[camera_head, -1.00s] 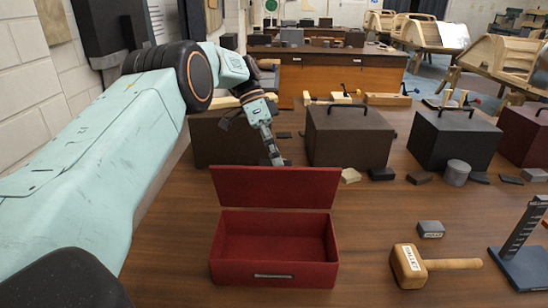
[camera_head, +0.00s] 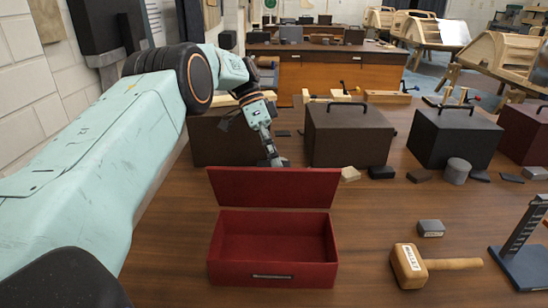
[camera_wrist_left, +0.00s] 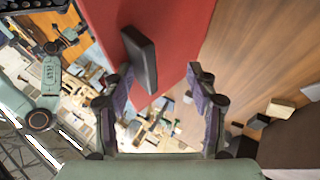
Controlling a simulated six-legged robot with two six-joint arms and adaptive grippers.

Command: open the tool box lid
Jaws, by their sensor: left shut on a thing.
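The red tool box (camera_head: 273,274) stands on the wooden table in the head view, its empty inside showing. Its red lid (camera_head: 272,188) stands up, tilted back, along the rear edge. My left gripper (camera_head: 273,163) is behind the lid's top edge, pointing down, its fingertips partly hidden by the lid. In the left wrist view the red lid (camera_wrist_left: 175,40) reaches between the two fingers of my left gripper (camera_wrist_left: 162,90), with a dark handle (camera_wrist_left: 139,55) on it near one finger. The gripper is shut on the lid; the exact contact is unclear. My right gripper is not in view.
A wooden mallet (camera_head: 410,266) and a small grey block (camera_head: 431,228) lie right of the box. A blue stand (camera_head: 520,266) is at the far right. Dark boxes (camera_head: 345,138) stand behind.

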